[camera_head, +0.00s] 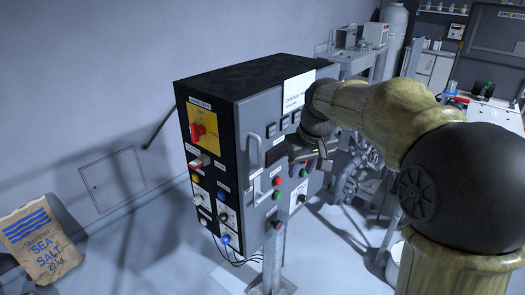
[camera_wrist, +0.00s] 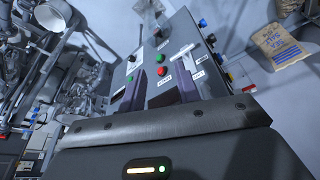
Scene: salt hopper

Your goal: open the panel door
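The control panel cabinet (camera_head: 210,85) stands on a post, with a black top and a grey front door face (camera_head: 262,115). Pale upright bar handles show along the left edge of that face, an upper one (camera_head: 254,152) and a lower one (camera_head: 257,188). My gripper (camera_head: 306,162) is in front of the right part of the face, to the right of the handles. In the wrist view my gripper (camera_wrist: 162,86) has two purple fingers spread apart with nothing held between them. A pale handle (camera_wrist: 181,52) shows just beyond the right finger. The door looks shut.
Red and green buttons (camera_head: 278,181) sit on the face near my gripper. A red switch on a yellow plate (camera_head: 197,130) is on the left side. A salt sack (camera_head: 40,243) leans at the left wall. Pipes and valves (camera_head: 355,178) crowd the right.

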